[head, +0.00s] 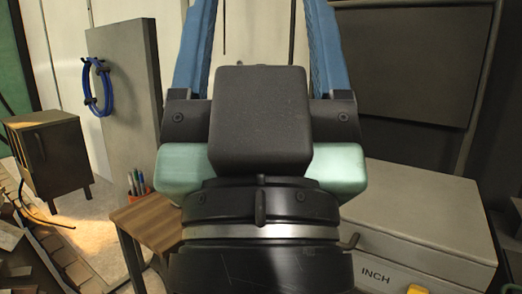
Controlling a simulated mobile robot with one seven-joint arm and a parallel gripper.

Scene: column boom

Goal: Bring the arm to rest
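My gripper (260,22) fills the middle of the head view and points away, up towards the white back wall. Its two blue fingers stand wide apart, with only wall showing between them. The fingertips run past the top edge of the picture. The dark wrist and its pale green side parts hide what lies behind them.
A wooden table (150,222) with an orange cup of pens (137,188) stands left of my wrist. Further left are a grey upright panel (135,110) with a blue coil (92,88) and a dark cabinet (48,155). A grey box marked INCH (425,222) stands at right.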

